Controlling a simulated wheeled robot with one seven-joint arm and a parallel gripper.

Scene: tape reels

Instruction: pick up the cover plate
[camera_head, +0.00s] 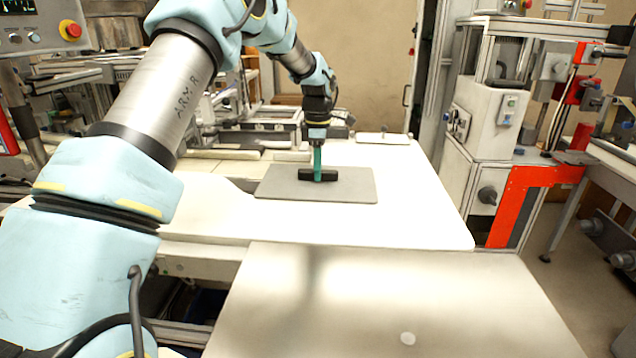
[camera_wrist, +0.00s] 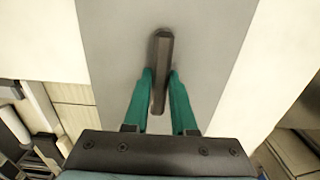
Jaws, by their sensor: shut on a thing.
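The cover plate (camera_head: 355,190) is a flat grey sheet with a black bar handle (camera_head: 331,175) at its middle. It lies level at the white table top, and I cannot tell whether it touches the table. My gripper (camera_head: 318,177) points straight down over the plate, its teal fingers shut on the handle. In the wrist view the plate (camera_wrist: 210,45) runs beneath the fingers, and the dark handle (camera_wrist: 161,50) stands between the teal fingertips of my gripper (camera_wrist: 160,76).
The white table (camera_head: 425,200) is clear around the plate's right and front. A bare metal surface (camera_head: 400,300) lies nearer. A flat pale plate (camera_head: 382,138) rests at the table's back. A machine with an orange-red frame (camera_head: 512,200) stands at the right.

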